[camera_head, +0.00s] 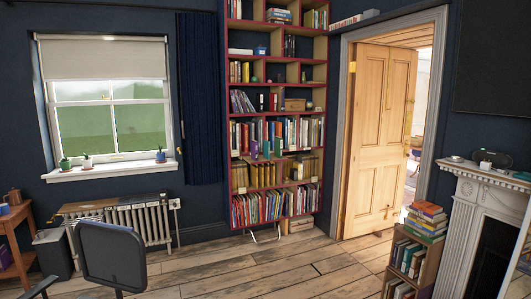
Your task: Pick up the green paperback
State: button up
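A tall red-edged bookshelf (232,133) stands against the dark wall between the window and the door, crowded with books. A small green book (278,147) stands upright at the front of a middle shelf, beside a purple one and a teal one (254,150). Another green-edged book (425,238) lies low in a stack on a wooden crate at the right. The books are too small to tell which is the green paperback. My gripper is not in view.
A dark chair (112,257) stands at the front left, near a radiator (137,225). The wooden door (376,140) is partly open. A white fireplace (478,215) stands at the right. The plank floor (290,268) before the shelf is mostly clear.

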aim_at(278, 140)
jog(key=i+j, duration=0.1)
jog(key=i, duration=1.9)
jog(key=i+j, duration=0.1)
jog(key=i, duration=1.85)
jog(key=i+j, duration=0.1)
jog(key=i, duration=1.9)
